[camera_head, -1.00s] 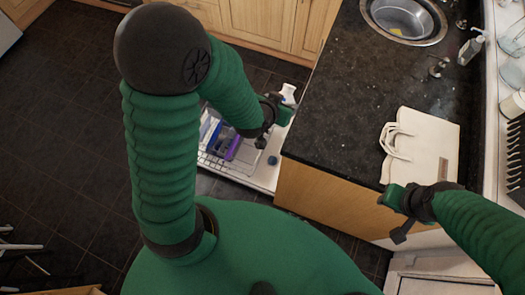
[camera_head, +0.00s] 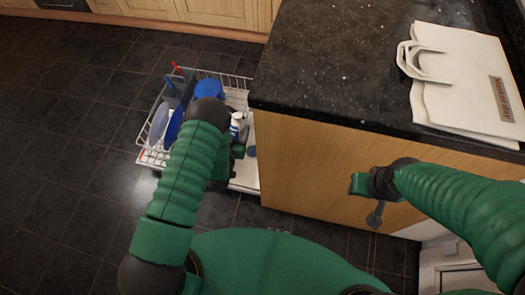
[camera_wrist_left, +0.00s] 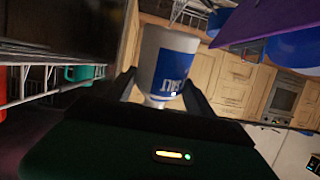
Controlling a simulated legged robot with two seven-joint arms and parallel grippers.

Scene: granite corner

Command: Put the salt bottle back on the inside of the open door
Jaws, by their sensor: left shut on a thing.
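The salt bottle (camera_wrist_left: 166,62) is white with a blue label and sits between the dark fingers of my left gripper (camera_wrist_left: 163,92) in the left wrist view. It looks upside down there. In the head view its white body (camera_head: 237,124) shows beside my left gripper (camera_head: 239,140), over the open door. The open dishwasher door (camera_head: 246,172) is a white strip between the rack and the wooden cabinet, largely hidden by my left arm. My right gripper (camera_head: 364,186) is away from it, before the cabinet front, and its jaw state is unclear.
A white wire rack (camera_head: 152,158) with blue dishes (camera_head: 208,89) stands left of the door. A small blue cap (camera_head: 252,151) shows on the door near the cabinet panel (camera_head: 315,170). A white bag (camera_head: 465,85) lies on the dark worktop (camera_head: 330,60). Floor at left is clear.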

